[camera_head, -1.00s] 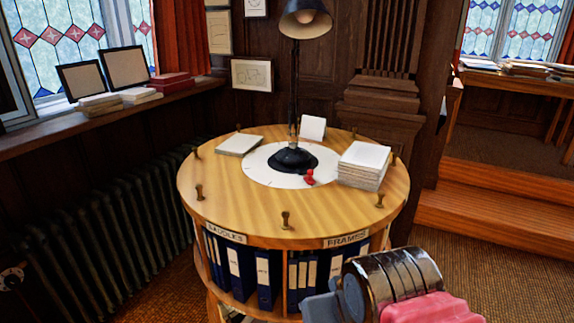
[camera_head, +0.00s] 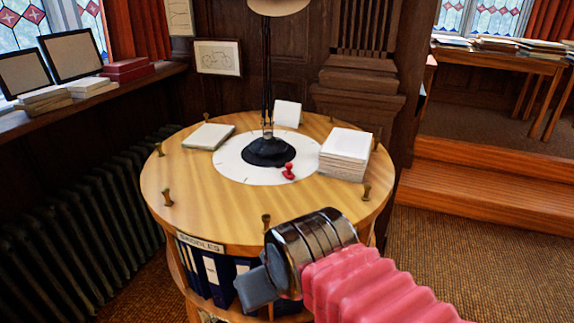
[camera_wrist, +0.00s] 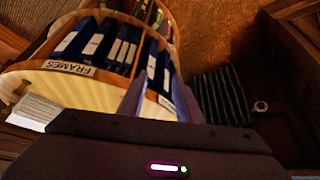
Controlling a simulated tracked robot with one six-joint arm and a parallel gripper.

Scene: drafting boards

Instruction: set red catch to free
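The red catch (camera_head: 288,171) is a small red piece at the front right of the black lamp base, on the white disc (camera_head: 232,170) of the round table. Its exact setting is too small to read. My gripper (camera_head: 248,290) is low in front of the table's near edge, below the tabletop and well apart from the catch. In the wrist view two finger shapes (camera_wrist: 160,95) stand apart with binders showing between them, and nothing is held. The catch is not visible in the wrist view.
A black lamp (camera_head: 267,150) stands at the table's middle. Several brass pegs (camera_head: 167,196) line the rim. A radiator (camera_head: 90,210) is at left; steps (camera_head: 480,180) are at right.

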